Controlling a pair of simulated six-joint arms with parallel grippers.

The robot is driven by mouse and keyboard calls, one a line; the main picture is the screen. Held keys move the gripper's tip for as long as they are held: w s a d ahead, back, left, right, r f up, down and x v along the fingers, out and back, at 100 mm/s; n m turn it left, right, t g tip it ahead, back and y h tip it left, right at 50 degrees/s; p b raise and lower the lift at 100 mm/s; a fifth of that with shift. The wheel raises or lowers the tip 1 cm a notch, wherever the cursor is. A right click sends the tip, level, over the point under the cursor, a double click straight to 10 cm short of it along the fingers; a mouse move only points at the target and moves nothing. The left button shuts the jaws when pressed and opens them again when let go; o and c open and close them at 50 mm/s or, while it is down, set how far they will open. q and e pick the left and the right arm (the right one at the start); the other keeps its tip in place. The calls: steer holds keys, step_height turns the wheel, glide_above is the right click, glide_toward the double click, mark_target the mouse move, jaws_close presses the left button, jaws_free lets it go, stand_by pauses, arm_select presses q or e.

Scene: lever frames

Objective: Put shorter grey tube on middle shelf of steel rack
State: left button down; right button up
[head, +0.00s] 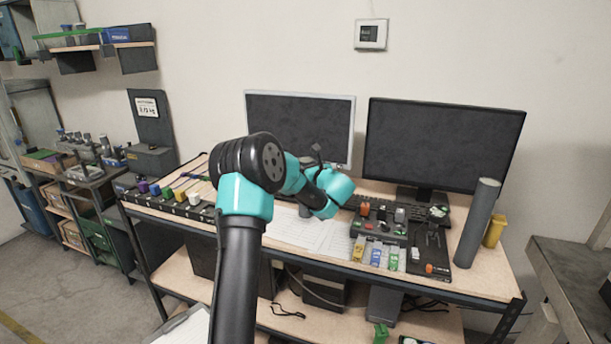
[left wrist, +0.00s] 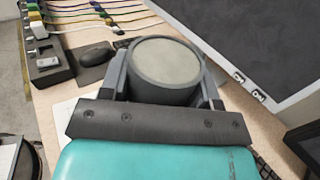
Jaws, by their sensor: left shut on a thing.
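My left gripper (left wrist: 166,84) is shut on a grey tube, the shorter one (left wrist: 166,62). In the left wrist view its pale round end faces the camera and a finger lies along each side. In the head view my left gripper (head: 312,164) is over the desk in front of the left monitor, partly hidden by my own teal and black arm. A taller grey tube (head: 478,225) stands upright at the desk's right end. Metal shelving (head: 85,178) with several levels stands at the left; I cannot tell whether it is the steel rack. My right gripper is not in view.
The desk (head: 500,272) holds two monitors (head: 440,145), a keyboard, papers (head: 297,230), a tool tray (head: 437,250) and a yellow container (head: 495,230). A row of coloured connectors (head: 180,197) lies at its left. A wall shelf (head: 90,47) hangs upper left. Floor shows at lower left.

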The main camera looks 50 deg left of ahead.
arm_select(q)
step_height(320, 180, up, 8)
steer(key=shift+r, duration=0.1)
stand_by(0.6)
